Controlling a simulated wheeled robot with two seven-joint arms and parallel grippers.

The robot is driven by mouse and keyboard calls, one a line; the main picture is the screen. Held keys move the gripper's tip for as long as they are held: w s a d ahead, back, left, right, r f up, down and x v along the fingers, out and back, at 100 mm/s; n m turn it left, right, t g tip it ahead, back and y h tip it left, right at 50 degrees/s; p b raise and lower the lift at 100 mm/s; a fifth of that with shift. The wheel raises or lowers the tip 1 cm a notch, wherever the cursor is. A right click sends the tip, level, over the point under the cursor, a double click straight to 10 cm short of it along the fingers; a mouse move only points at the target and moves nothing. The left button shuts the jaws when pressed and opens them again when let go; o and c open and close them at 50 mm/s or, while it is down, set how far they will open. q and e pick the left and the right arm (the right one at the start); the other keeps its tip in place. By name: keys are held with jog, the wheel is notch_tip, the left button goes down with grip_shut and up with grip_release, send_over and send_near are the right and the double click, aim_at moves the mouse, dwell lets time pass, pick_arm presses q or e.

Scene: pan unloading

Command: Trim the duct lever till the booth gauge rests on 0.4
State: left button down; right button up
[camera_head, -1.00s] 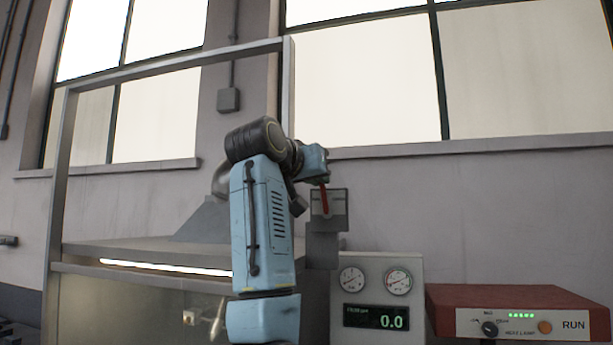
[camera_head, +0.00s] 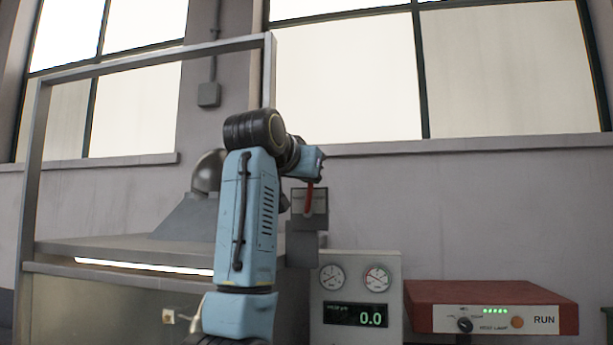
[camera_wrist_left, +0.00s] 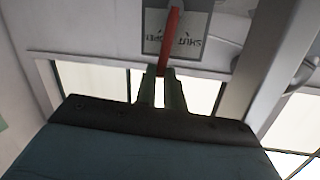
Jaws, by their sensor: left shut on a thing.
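The red duct lever (camera_head: 309,198) stands at a grey plate box on the duct by the booth's right post. My left arm reaches up to it, and my left gripper (camera_head: 314,180) is at the lever's upper end. In the left wrist view the two green-grey fingers (camera_wrist_left: 162,88) are closed on the tip of the red lever (camera_wrist_left: 172,38). A plate with upside-down lettering (camera_wrist_left: 195,35) is behind it. The gauge box (camera_head: 390,268) has two round dials and a digital display (camera_head: 356,314) reading 0.0 in green. My right gripper is out of view.
A red box (camera_head: 490,290) with a knob, green lights, an orange button and the word RUN stands right of the gauge box. The booth's metal frame (camera_head: 30,190) and grey hood (camera_head: 188,217) are at left. The wall right of the lever is clear.

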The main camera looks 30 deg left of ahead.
pick_arm(q)
jog(key=c, duration=1.5)
grip_release()
jog(key=b+v, duration=0.4)
jog(key=v, duration=0.9)
jog(key=shift+s+r+b, duration=0.1)
jog(key=shift+s+b, duration=0.15)
jog(key=shift+b, duration=0.05)
